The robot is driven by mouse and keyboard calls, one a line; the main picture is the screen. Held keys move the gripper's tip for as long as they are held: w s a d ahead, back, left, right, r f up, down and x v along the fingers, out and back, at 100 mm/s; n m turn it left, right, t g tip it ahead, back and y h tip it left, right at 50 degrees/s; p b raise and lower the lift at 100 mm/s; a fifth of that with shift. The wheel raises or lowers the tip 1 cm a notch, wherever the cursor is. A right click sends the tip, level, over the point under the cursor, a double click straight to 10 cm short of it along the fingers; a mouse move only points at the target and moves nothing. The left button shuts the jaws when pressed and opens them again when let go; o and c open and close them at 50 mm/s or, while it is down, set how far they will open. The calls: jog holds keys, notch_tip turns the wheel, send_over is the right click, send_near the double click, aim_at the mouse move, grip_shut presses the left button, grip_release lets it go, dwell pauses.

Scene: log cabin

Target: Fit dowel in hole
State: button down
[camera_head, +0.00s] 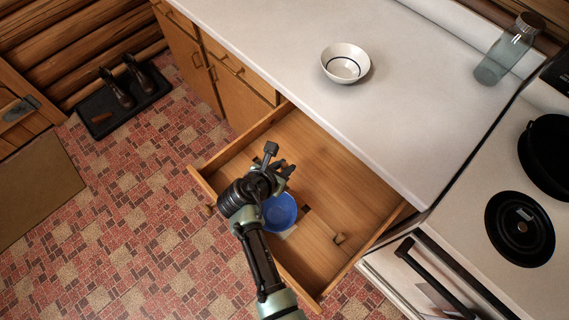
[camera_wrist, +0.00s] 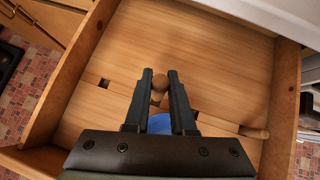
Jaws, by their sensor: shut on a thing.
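My gripper (camera_wrist: 160,76) is over the open wooden drawer, its two fingers shut on a round-ended wooden dowel (camera_wrist: 160,83). The rest of that dowel is mostly hidden by the fingers. In the head view my gripper (camera_head: 281,170) covers the dowel. Another dark opening (camera_head: 305,210) lies right of the blue bowl in the head view. A short wooden peg (camera_head: 339,239) is near the drawer's right side; it also shows in the wrist view (camera_wrist: 255,132).
A blue bowl (camera_head: 281,212) sits in the drawer (camera_head: 360,190), partly under my gripper. The drawer walls surround the work area. A white counter (camera_head: 300,60) with a white bowl (camera_head: 345,63) and a glass jar (camera_head: 506,50) is above. A stove (camera_head: 475,205) stands right.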

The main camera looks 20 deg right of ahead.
jog(key=shift+f+b, duration=3.3)
jog(key=shift+f, duration=1.5)
jog(key=c, duration=0.7)
grip_release()
jog(key=shift+a+r, duration=0.1)
jog(key=p+v, duration=0.1)
jog(key=v, duration=1.2)
jog(key=shift+p, duration=0.4)
